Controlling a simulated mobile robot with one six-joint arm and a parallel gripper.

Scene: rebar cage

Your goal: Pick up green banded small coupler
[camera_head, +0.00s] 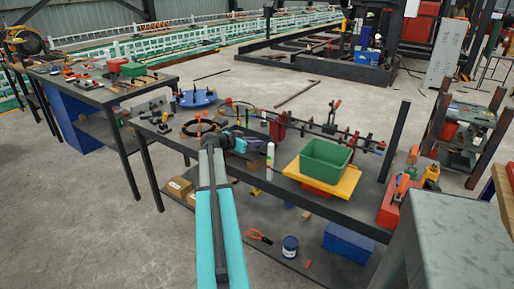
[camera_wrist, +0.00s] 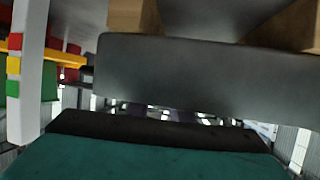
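I cannot make out the green banded small coupler for certain in either view. My gripper (camera_head: 236,141) is over the left part of the middle workbench (camera_head: 340,208), among small dark items too small to tell apart. My teal arm link hides part of the bench's front edge. In the wrist view a grey block crosses the middle, above a dark and teal part of my own arm; the fingertips cannot be made out. A white upright piece (camera_wrist: 30,75) with red, yellow and green squares stands at the left of the wrist view.
A green bin (camera_head: 325,163) on a yellow tray (camera_head: 347,184) stands right of my gripper. A white tube (camera_head: 270,155) stands between them. Brown boxes (camera_head: 178,188) are on the lower shelf.

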